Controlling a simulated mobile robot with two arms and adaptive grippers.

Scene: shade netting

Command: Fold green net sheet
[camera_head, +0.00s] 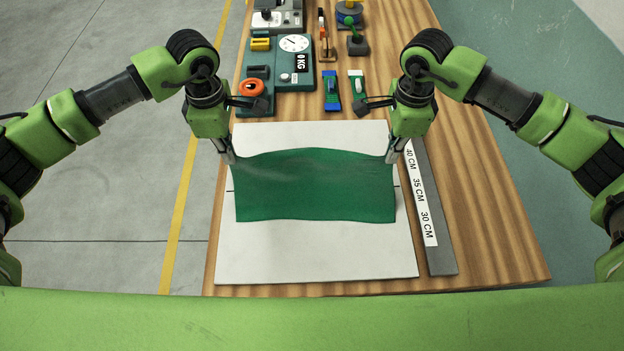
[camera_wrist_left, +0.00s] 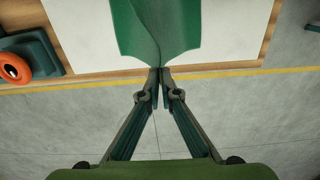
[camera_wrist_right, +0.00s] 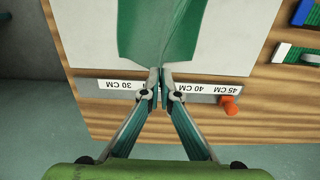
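The green net sheet (camera_head: 312,188) lies over a white board (camera_head: 315,262) on the wooden table. Its far edge is raised and bowed between my two grippers, and its near edge looks slightly wavy. My left gripper (camera_head: 231,158) is at the far left corner; in the left wrist view its fingertips (camera_wrist_left: 160,72) are closed together on the sheet's edge (camera_wrist_left: 155,30). My right gripper (camera_head: 390,157) is at the far right corner; in the right wrist view its fingertips (camera_wrist_right: 161,72) are closed on the sheet's edge (camera_wrist_right: 160,35). The sheet creases where each gripper pinches it.
A grey ruler strip (camera_head: 434,215) marked in centimetres lies right of the board. The table (camera_head: 490,220) is bare at the right.

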